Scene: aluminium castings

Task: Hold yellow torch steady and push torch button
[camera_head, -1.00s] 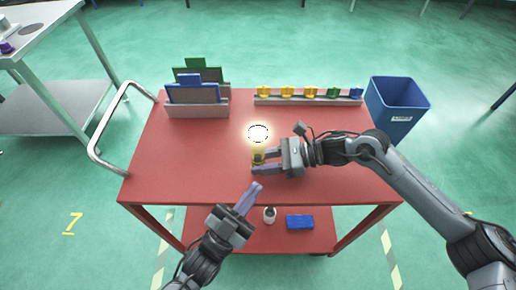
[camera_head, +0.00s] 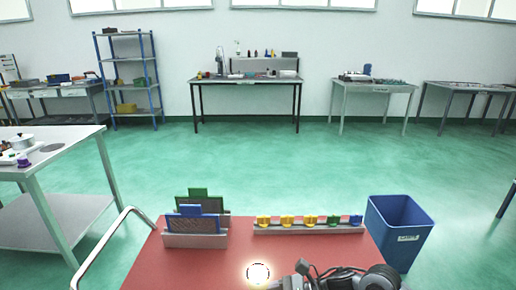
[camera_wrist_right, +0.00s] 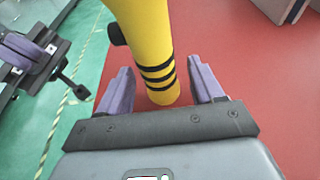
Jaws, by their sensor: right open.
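The yellow torch (camera_wrist_right: 152,48) stands between the purple fingers of my right gripper (camera_wrist_right: 162,82) in the right wrist view. The fingers are open, with a gap on both sides of the torch. The torch has black rings near its end and a black button (camera_wrist_right: 117,34) on its left side. In the head view, the torch's lit head (camera_head: 258,272) glows at the bottom edge above the red cart. My left gripper (camera_wrist_right: 18,52) is partly seen at the left of the wrist view, its purple fingers together, apart from the torch. It is out of the head view.
The red cart top (camera_head: 205,268) holds a rack with blue and green panels (camera_head: 196,218) and a grey rail (camera_head: 308,228) with yellow, green and blue pieces. A blue bin (camera_head: 400,232) stands at the cart's right. The cart's middle is clear.

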